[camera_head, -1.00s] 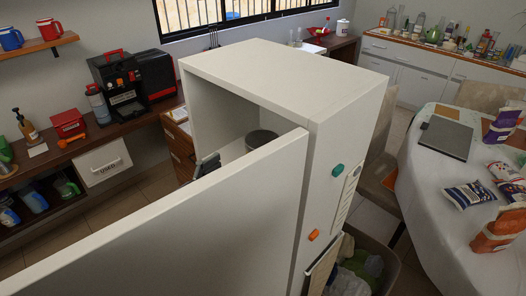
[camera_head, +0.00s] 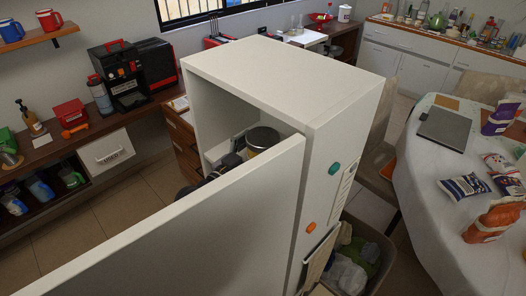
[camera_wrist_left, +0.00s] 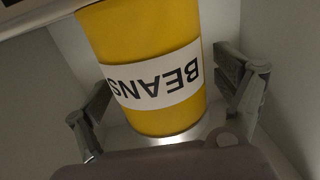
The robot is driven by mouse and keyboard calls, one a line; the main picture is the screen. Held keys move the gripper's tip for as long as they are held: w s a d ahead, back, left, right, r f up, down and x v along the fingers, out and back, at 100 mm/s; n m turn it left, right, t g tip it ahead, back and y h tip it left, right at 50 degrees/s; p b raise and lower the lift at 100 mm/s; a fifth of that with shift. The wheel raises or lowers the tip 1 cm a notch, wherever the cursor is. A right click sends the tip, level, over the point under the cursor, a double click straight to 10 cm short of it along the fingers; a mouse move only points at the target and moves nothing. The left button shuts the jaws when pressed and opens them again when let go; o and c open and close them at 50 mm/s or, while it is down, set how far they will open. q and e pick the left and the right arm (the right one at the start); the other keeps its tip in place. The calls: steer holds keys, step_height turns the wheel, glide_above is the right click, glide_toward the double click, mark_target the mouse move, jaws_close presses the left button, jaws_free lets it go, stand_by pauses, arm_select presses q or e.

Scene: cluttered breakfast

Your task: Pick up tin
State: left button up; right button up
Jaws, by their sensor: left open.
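The tin (camera_head: 262,139) is a yellow can with a metal top, standing inside the open white cabinet. The cabinet door hides its lower part in the head view. In the left wrist view the tin (camera_wrist_left: 152,60) shows a white band reading BEANS, upside down in the picture. My left gripper (camera_wrist_left: 163,85) is open, with one finger on each side of the tin. A gap shows between the right-hand finger and the tin; contact at the left-hand finger is unclear. In the head view my left gripper (camera_head: 236,150) is partly hidden behind the door. My right gripper is not in view.
The cabinet (camera_head: 300,75) has close side walls. Its open door (camera_head: 190,230) stands in front of my left arm. A bin (camera_head: 358,262) stands at its right side, and a cluttered table (camera_head: 420,190) is farther right.

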arm_select(q)
steer(key=shift+r, duration=0.1)
steer(key=c, duration=1.5)
